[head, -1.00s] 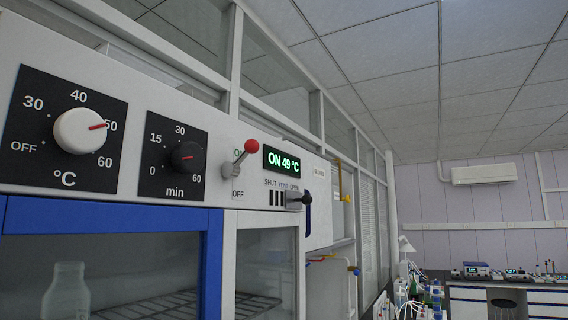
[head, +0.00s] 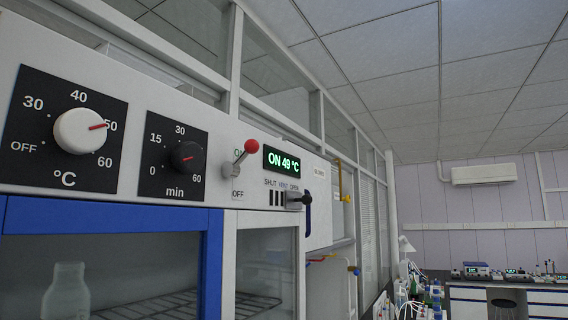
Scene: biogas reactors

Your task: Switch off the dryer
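The dryer's white front panel (head: 222,160) fills the left and middle of the view. A toggle lever with a red ball tip (head: 251,146) points up and right, between an ON mark above and an OFF mark (head: 238,194) below. The white temperature knob (head: 80,131) has its red pointer near 50. The black minute knob (head: 187,156) has its red pointer toward the right. A black vent slider knob (head: 305,199) sits at the OPEN end. My gripper is not in view.
Below the panel is a blue-framed glass door (head: 213,260) with a bottle (head: 66,292) and a wire rack inside. A blue handle and yellow-tapped pipes (head: 347,199) stick out to the right. Benches with lab gear (head: 508,277) stand at the far right.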

